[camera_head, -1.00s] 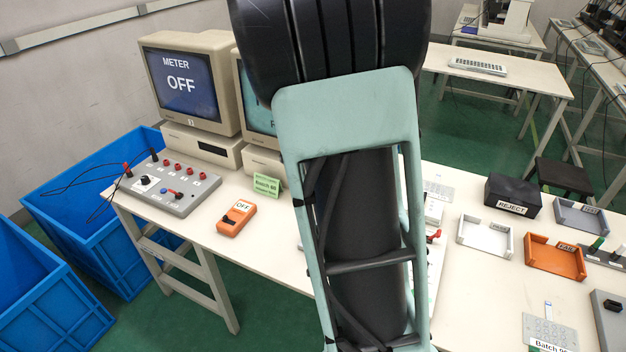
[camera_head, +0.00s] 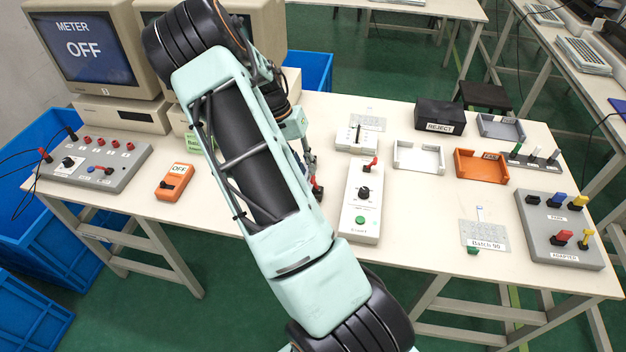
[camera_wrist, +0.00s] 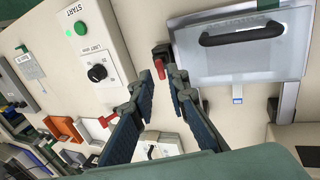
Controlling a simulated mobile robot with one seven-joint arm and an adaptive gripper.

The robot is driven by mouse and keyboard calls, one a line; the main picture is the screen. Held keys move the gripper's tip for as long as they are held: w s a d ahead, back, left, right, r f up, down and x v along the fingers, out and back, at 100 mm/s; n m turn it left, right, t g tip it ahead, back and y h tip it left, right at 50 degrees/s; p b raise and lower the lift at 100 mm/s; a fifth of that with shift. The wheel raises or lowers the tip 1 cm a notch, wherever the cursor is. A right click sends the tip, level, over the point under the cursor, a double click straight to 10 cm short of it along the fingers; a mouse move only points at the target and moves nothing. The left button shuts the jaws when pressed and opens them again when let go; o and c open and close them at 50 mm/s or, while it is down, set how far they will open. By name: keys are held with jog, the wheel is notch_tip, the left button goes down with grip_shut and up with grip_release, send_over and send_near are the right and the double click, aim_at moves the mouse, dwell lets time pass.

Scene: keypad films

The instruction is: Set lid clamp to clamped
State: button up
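The lid clamp has a small red lever (camera_wrist: 160,68) on a black base, beside the corner of a grey lid (camera_wrist: 240,62) with a black handle. In the wrist view, my gripper (camera_wrist: 159,75) is open, with its two fingertips on either side of the red lever. I cannot tell if they touch it. In the head view, the red clamp part (camera_head: 318,191) shows just right of my arm, and my gripper (camera_head: 311,172) reaches down there. My arm hides the lid in that view.
A white box (camera_head: 347,213) with a green START button, black dial and another red lever stands close beside the clamp. Further right are a white tray (camera_head: 419,145), an orange tray (camera_head: 482,178) and a grey adapter panel (camera_head: 545,237). An orange meter (camera_head: 173,188) lies left.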

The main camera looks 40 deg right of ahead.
aim_at(312, 179)
jog(key=x, duration=0.6)
jog(key=shift+c, duration=0.4)
grip_shut()
jog(key=shift+w+a+f+g+h+b, duration=0.3)
jog(key=shift+g+h+b, duration=0.25)
jog(key=shift+g+h, duration=0.2)
jog(key=shift+r, duration=0.15)
jog(key=shift+o, duration=0.4)
grip_release()
